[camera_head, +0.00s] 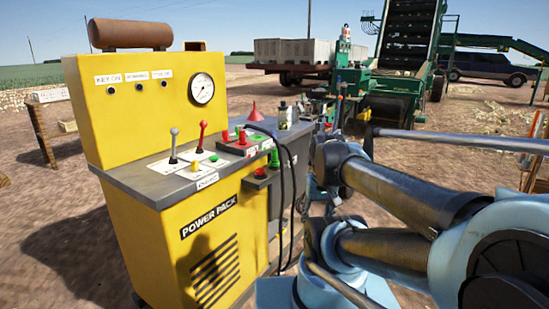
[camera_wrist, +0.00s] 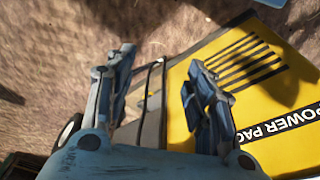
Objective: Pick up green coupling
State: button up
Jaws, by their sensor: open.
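A small green coupling (camera_head: 275,158) stands upright at the right side of the yellow power pack (camera_head: 215,235), just above a small dark holder with a red part (camera_head: 260,173). The coupling is not distinguishable in the wrist view. My gripper (camera_wrist: 160,60) is open in the wrist view, its two blue fingers apart with nothing held. Between and beyond the fingers are dark hoses and the edge of the yellow power pack. In the head view my arm is at the right, and I cannot clearly make out the gripper there.
Black hoses (camera_head: 292,190) hang down the power pack's right side, close to the coupling. A red lever (camera_head: 202,135), a grey lever (camera_head: 173,145) and red couplings (camera_head: 241,137) stand on its top. A green conveyor machine (camera_head: 392,100) stands behind. Bare dirt lies around.

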jog(key=w+a+r+m+y, duration=0.1)
jog(key=w+a+r+m, duration=0.1)
jog(key=w+r+m, duration=0.65)
notch_tip(320, 180, up, 14)
jog(key=m+y, duration=0.2)
jog(key=m, duration=1.5)
send_over(276, 145)
jog(key=s+d, duration=0.2)
jog(key=d, duration=0.2)
jog(key=shift+t, duration=0.3)
jog(key=x, duration=1.1)
jog(key=shift+a+f, duration=0.2)
jog(key=shift+a, duration=0.1)
jog(key=shift+s+x, duration=0.2)
jog(key=shift+x, duration=1.1)
jog(key=shift+s+x, duration=0.25)
jog(key=shift+x, duration=1.05)
jog(key=shift+d+f, duration=0.1)
jog(key=shift+d, duration=0.05)
grip_shut()
